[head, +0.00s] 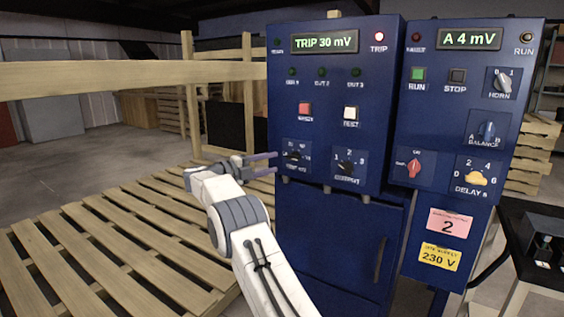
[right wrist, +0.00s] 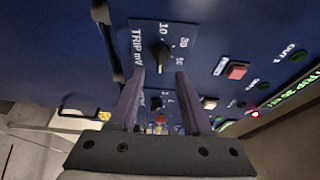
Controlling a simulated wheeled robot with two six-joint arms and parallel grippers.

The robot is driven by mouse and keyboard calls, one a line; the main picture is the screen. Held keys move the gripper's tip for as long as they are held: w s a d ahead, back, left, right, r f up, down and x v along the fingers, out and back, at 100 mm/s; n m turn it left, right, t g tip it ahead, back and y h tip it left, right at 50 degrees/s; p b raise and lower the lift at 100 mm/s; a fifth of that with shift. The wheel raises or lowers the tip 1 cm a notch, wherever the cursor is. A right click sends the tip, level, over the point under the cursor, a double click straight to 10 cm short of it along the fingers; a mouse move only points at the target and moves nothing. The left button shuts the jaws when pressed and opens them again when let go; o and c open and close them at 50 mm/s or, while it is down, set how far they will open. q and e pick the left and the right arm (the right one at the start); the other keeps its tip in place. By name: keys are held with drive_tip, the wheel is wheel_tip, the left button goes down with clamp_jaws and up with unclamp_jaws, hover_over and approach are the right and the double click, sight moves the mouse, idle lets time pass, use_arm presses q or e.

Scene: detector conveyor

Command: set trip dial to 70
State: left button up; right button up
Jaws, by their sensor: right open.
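The trip dial is a small black knob (right wrist: 160,56) on a dark plate marked TRIP mV, with 10, 30 and part of another number legible in the right wrist view. In the head view the dial (head: 294,156) sits low on the left blue cabinet. The display (head: 324,42) above reads TRIP 30 mV. My right gripper (head: 276,163) is open and empty, just left of the dial in the head view. In the right wrist view its fingertips (right wrist: 159,74) point at the panel, either side of the knob and apart from it. My left gripper is out of view.
An output dial (head: 346,165) is right of the trip dial, below a red button (head: 305,109) and a white TEST button (head: 350,113). The red TRIP lamp (head: 379,36) is lit. A second blue cabinet (head: 440,135) carries more knobs. Wooden pallets (head: 110,240) lie at left.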

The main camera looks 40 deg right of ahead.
drive_tip(key=shift+a, duration=1.65)
